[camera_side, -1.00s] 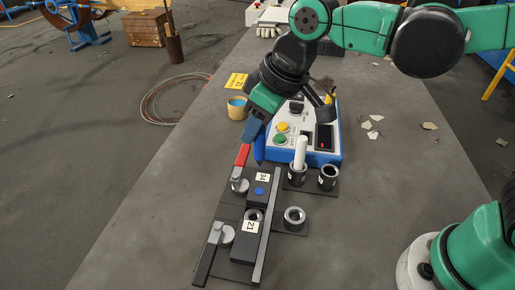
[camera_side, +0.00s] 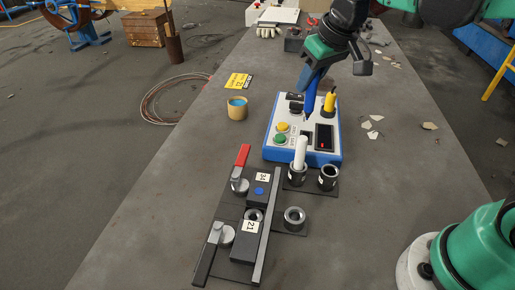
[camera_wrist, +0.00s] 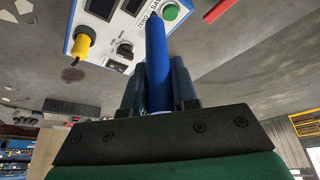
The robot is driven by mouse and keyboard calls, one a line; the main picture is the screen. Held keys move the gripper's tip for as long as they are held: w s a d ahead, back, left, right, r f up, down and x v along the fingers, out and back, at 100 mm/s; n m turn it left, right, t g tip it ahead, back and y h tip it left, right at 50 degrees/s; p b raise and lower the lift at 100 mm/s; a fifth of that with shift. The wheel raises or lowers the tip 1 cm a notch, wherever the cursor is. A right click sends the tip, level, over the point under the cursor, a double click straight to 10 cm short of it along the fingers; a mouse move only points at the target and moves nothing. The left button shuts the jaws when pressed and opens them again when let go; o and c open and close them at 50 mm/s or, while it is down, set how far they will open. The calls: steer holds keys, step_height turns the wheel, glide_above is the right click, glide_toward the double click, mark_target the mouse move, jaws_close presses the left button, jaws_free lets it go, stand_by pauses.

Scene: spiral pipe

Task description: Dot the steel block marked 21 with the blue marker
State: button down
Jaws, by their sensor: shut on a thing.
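My gripper (camera_side: 311,84) is shut on the blue marker (camera_side: 310,104), which points down over the control box. In the wrist view the marker (camera_wrist: 157,55) stands between the two fingers. The steel block marked 21 (camera_side: 244,246) sits in the dark fixture at the front, with its white label up; I see no blue dot on it. Another block (camera_side: 257,201), whose label looks like 34, sits behind it and has a blue dot on top. My gripper is well behind and to the right of both blocks.
The blue and white control box (camera_side: 272,152) stands below my gripper.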

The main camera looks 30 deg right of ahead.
steer(key=shift+d+r+m, duration=0.15)
steer(key=shift+d+m, duration=0.15)
steer(key=shift+d, duration=0.45)
steer(key=g+y, duration=0.2)
steer(key=g, duration=0.1)
glide_above(248, 228)
steer(key=shift+m, duration=0.3)
steer(key=shift+s+d+f+x, duration=0.1)
steer(key=shift+s+d+x, duration=0.15)
steer(key=shift+x, duration=1.25)
steer(key=shift+s+d+f+x, duration=0.15)
steer(key=shift+d+x, duration=0.15)
steer(key=shift+x, duration=1.2)
steer(key=shift+s+d+x, duration=0.2)
steer(key=shift+d+x, duration=0.1)
steer(key=shift+x, duration=1.15)
steer(key=shift+f, duration=0.6)
steer(key=shift+r, duration=0.1)
steer(key=w+a+v, duration=0.1)
steer(key=v, duration=0.5)
steer(key=shift+r, duration=0.5)
